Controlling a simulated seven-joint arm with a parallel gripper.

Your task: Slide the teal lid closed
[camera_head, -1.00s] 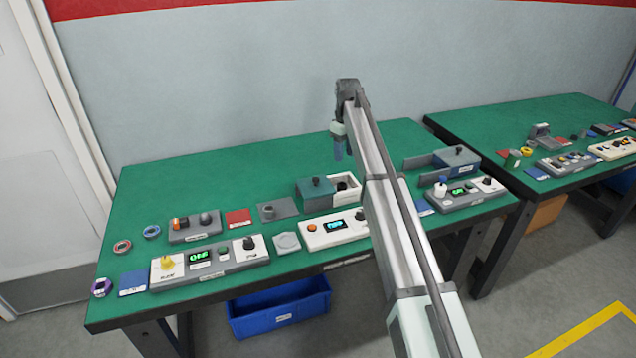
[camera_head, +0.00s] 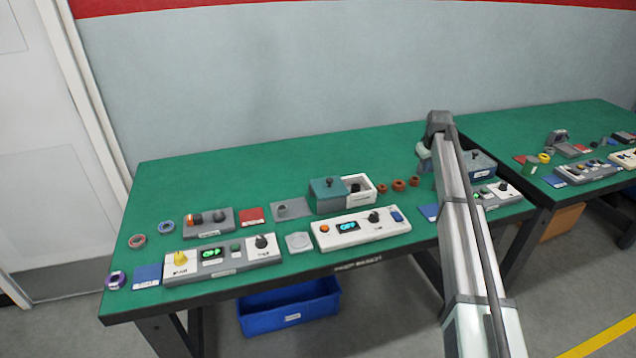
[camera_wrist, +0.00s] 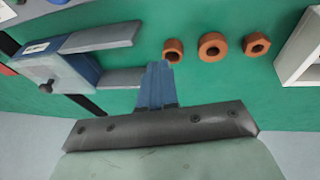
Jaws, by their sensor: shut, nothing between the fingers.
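The teal lid (camera_head: 327,190), with a dark knob on top, sits over the left part of a white box (camera_head: 366,194) near the middle of the bench. The box's right part is uncovered. In the wrist view only the white box's edge (camera_wrist: 293,62) shows, at the far right; the lid is out of that view. My gripper (camera_wrist: 157,68) is shut and empty, with its blue fingers pointing down over the bench. It is well to the right of the lid and apart from it, beside the grey-and-blue box. In the head view my arm partly hides it.
Three orange-brown rings (camera_head: 398,185) lie between the white box and my gripper. A grey-and-blue box (camera_wrist: 65,72) with a knob and projecting rails is close by my fingers. A white control panel (camera_head: 350,231) stands in front of the teal lid. The bench behind is clear.

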